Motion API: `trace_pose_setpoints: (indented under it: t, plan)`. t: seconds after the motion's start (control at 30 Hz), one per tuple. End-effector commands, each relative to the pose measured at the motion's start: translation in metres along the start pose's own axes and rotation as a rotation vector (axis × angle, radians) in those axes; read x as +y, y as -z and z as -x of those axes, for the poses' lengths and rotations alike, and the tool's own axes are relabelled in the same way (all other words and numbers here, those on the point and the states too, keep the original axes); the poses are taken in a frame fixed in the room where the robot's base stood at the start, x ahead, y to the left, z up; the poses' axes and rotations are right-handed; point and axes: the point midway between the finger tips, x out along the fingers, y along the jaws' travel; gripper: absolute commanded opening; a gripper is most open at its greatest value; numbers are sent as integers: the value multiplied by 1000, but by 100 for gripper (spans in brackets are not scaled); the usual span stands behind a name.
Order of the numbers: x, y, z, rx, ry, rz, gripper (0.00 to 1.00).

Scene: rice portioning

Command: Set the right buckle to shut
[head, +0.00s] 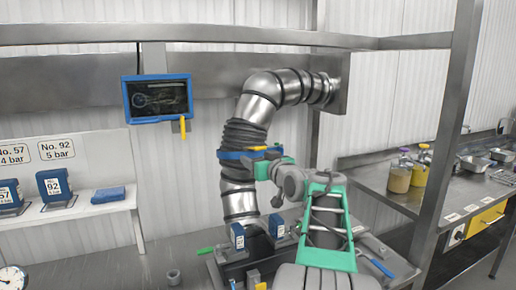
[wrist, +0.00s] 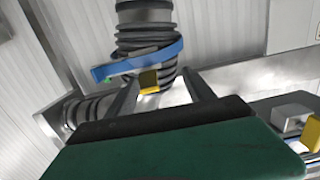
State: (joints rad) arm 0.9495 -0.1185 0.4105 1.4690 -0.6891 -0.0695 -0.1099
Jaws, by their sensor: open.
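A ribbed dark hose (head: 238,136) hangs in the middle of the head view, with a blue band (head: 232,154) around it. A yellow buckle tab (head: 258,148) sits at the band's right side. The wrist view shows the blue band (wrist: 160,58) and a yellow tab (wrist: 149,82) just below it. My gripper (head: 262,166) is open beside the band; in the wrist view my gripper (wrist: 160,80) has one dark finger on each side of the yellow tab. Whether a finger touches the tab, and whether the buckle is shut, I cannot tell.
A blue-framed screen (head: 158,98) hangs at the left. Blue cartridges (head: 55,184) stand on a white shelf (head: 85,212). A metal post (head: 452,130) rises at the right, with bottles (head: 400,175) on a counter behind it. A second yellow part (wrist: 311,134) shows at the wrist view's right edge.

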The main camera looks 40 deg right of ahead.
Motion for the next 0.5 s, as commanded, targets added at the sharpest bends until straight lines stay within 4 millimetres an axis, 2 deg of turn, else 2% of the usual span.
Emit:
trace_pose_setpoints:
  t: [0.03,0.13,0.27,0.5]
  plan:
    - [17,9,3,37,-14,4,62]
    - [30,20,3,76,-22,8,62]
    - [31,24,-13,78,-22,8,62]
    - [32,28,-58,77,-24,9,62]
